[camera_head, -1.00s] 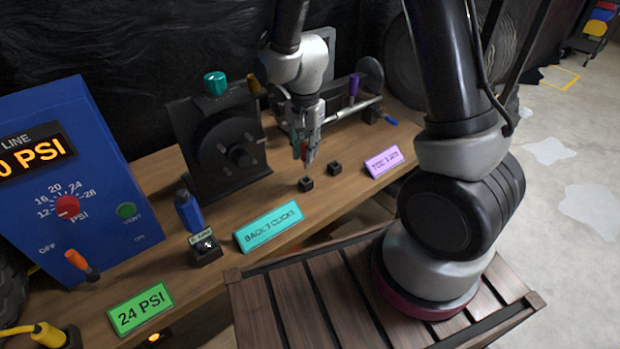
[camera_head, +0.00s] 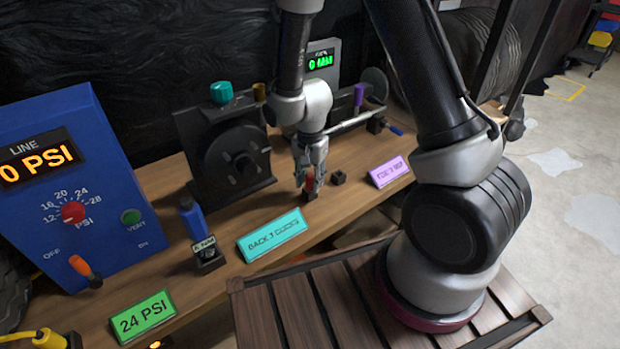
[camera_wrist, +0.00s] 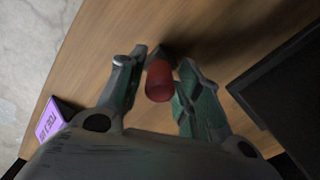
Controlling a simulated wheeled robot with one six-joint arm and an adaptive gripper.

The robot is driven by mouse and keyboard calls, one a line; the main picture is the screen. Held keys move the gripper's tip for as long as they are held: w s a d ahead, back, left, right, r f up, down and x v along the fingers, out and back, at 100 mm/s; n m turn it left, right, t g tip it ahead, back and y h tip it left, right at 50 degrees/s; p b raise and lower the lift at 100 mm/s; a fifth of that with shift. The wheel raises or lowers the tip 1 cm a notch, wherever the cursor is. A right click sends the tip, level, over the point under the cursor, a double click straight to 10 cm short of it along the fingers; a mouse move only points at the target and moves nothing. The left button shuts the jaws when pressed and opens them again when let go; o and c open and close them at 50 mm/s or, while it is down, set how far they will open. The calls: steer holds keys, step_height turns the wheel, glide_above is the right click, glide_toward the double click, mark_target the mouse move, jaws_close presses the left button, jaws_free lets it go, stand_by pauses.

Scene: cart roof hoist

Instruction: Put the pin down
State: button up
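The red pin (camera_head: 310,183) stands upright at a small black block (camera_head: 311,196) on the wooden bench. In the wrist view the red pin (camera_wrist: 159,80) shows between the two fingers. My gripper (camera_head: 311,178) is low over this block, with one finger on each side of the pin. The fingers look parted, with a narrow strip of wood visible between the pin and the left finger. The pin's lower end is hidden, so I cannot tell how deep it sits in the block.
A second black block (camera_head: 338,178) stands just right. A teal sign (camera_head: 272,236) and purple sign (camera_head: 388,172) line the front edge. A black wheel device (camera_head: 232,155) stands behind left, and a blue PSI box (camera_head: 100,215) at far left. A blue-handled item (camera_head: 191,218) stands between.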

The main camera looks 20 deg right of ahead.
steer(key=shift+r, duration=0.1)
step_height(320, 180, up, 12)
steer(key=f, duration=0.1)
steer(key=s+d+r+n+t, duration=0.1)
steer(key=s+d+r+n, duration=0.2)
steer(key=r, duration=0.4)
steer(key=s+d+r+n+t, duration=0.1)
steer(key=s+d+r, duration=0.2)
steer(key=d+r, duration=0.3)
steer(key=s+d+r+n+t, duration=0.1)
steer(key=s+d+r+n, duration=0.1)
steer(key=s, duration=0.4)
steer(key=s+d+r+n+t, duration=0.1)
steer(key=s+d+r+n, duration=0.2)
steer(key=s+r, duration=0.3)
steer(key=shift+s+d+r, duration=0.3)
steer(key=shift+s+d, duration=0.15)
steer(key=shift+s, duration=0.1)
stand_by(0.8)
